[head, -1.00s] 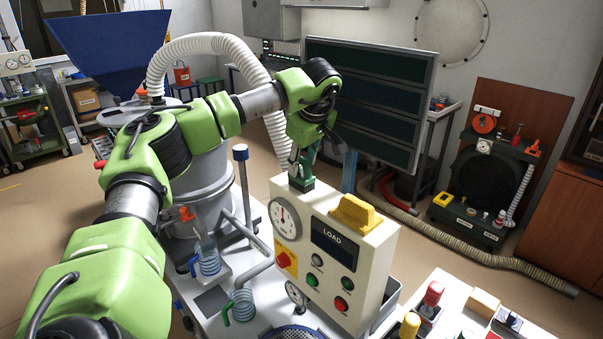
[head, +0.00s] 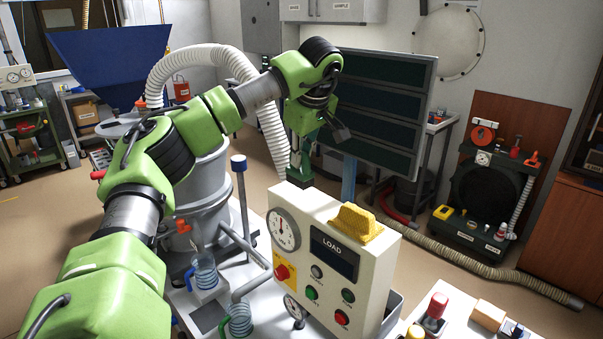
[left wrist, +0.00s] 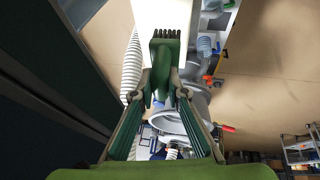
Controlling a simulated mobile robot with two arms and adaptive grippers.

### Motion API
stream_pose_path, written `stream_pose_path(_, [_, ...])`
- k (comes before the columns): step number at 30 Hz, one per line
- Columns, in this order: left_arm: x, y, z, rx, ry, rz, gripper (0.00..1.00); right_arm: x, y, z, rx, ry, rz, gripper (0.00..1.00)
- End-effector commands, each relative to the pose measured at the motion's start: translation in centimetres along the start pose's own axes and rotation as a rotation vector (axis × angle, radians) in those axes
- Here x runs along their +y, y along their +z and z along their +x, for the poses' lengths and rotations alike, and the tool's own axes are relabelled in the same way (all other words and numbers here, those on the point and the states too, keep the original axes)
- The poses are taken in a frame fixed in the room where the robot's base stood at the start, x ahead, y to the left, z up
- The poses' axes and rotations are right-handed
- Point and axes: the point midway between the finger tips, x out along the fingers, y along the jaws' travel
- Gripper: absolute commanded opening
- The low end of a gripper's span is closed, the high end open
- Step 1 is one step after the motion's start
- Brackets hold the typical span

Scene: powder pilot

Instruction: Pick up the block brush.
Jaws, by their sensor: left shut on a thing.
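The block brush (head: 300,168) is green with a dark lower part. It is in my left gripper (head: 304,146), which is shut on it. In the head view the brush is above the back left corner of the white control box, seemingly a little clear of its top. In the left wrist view the brush (left wrist: 165,46) shows its green handle between my two fingers (left wrist: 160,92), with a row of dark bristles at the far end. The gripper partly hides the handle. My right gripper is not in view.
The white control box (head: 320,285) has a gauge, a LOAD display and buttons. A yellow block (head: 356,222) lies on its top. A ribbed white hose (head: 270,125) and a dark slatted panel (head: 385,105) stand behind. A blue coil cup (head: 205,272) is to the left.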

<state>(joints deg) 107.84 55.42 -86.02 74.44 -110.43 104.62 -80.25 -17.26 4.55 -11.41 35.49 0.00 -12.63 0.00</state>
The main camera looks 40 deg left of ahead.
Motion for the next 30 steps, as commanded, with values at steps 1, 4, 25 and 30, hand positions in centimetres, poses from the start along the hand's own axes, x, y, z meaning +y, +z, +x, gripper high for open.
stream_pose_path(1, [-0.3,0.3,-1.2,0.001,0.01,0.0,0.0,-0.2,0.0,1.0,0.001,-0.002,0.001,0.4])
stream_pose_path(4, [-1.3,0.6,-4.1,0.002,0.009,0.0,0.0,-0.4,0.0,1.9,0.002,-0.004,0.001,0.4])
stream_pose_path(25, [-6.9,4.2,-12.3,0.002,0.003,-0.001,0.0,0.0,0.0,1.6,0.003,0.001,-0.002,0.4])
stream_pose_path(30, [-7.1,4.4,-12.5,0.001,0.001,0.0,0.0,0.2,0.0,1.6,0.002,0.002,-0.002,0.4])
